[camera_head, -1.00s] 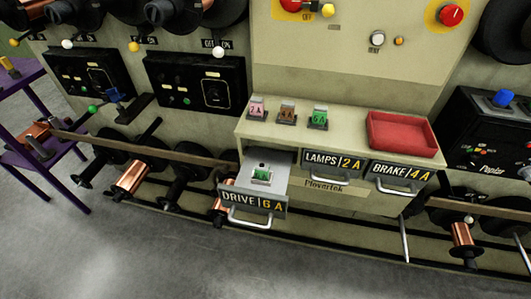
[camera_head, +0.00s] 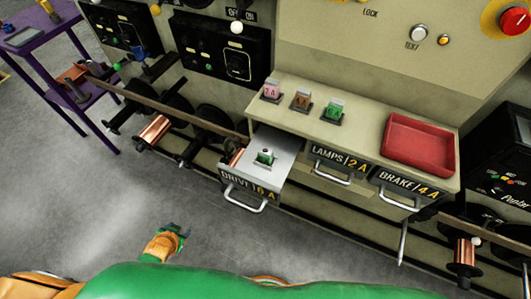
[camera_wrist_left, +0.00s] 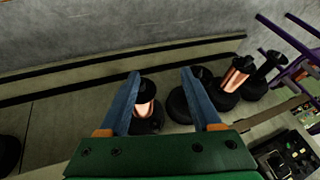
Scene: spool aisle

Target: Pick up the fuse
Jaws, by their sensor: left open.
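A green fuse (camera_head: 265,157) sits upright in the open DRIVE 6 A drawer (camera_head: 283,167) in the head view. Three more fuses stand in a row on the cabinet top: a pink one (camera_head: 271,90), a brown one (camera_head: 301,101) and a green one (camera_head: 334,112). My left gripper (camera_head: 181,230) is low over the floor, left of and nearer than the open drawer, apart from it. In the left wrist view its two blue fingers (camera_wrist_left: 160,74) are spread with nothing between them. No fuse shows in that view. My right gripper is not in view.
A red tray (camera_head: 418,148) lies at the right of the cabinet top. The LAMPS drawer (camera_head: 335,163) and BRAKE drawer (camera_head: 405,188) are shut. Copper spools (camera_head: 155,131) and a rail line the wall; a purple cart (camera_head: 62,78) stands far left. The floor in front is clear.

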